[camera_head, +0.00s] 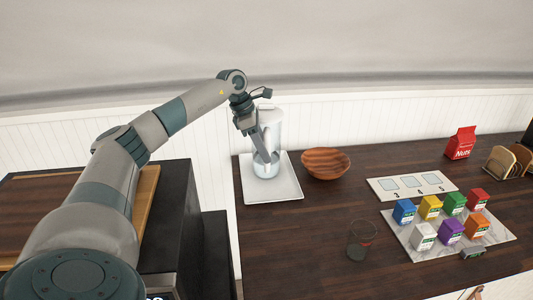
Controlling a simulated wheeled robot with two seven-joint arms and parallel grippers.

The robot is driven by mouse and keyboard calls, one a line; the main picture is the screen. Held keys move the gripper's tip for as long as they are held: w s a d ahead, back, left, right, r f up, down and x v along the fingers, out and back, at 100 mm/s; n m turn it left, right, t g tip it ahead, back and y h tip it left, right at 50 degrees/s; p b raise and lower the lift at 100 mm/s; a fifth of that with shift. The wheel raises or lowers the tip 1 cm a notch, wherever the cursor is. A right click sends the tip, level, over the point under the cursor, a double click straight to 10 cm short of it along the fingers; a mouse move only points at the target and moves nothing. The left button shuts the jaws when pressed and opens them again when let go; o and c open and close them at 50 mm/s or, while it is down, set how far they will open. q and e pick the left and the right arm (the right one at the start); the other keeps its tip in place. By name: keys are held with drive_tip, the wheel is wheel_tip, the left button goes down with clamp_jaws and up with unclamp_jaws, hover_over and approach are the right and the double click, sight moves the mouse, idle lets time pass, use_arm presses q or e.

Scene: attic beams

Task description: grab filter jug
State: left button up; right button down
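A pale, partly see-through filter jug (275,124) stands upright on a white square tray (285,188) near the left end of the dark wooden counter. My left arm reaches in from the lower left. My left gripper (264,152) points down at the front of the jug and overlaps it in the view, covering part of its body. The fingers are small against the jug, so I cannot tell whether they are closed on it or touch it. My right gripper is not in view.
A wooden bowl (326,163) sits close right of the tray. Farther right are a numbered white card (411,196), several coloured boxes on a marble board (411,247), a clear glass (361,240) and a red nuts bag (461,143). A white panelled wall stands behind.

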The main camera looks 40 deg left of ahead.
use_arm(q)
drive_tip(key=shift+w+f, duration=0.1)
drive_tip(key=shift+f, duration=0.2)
drive_tip(key=shift+d+r, duration=0.1)
drive_tip(key=shift+c, duration=0.7)
clamp_jaws()
idle(0.7)
drive_tip(key=shift+w+r, duration=0.1)
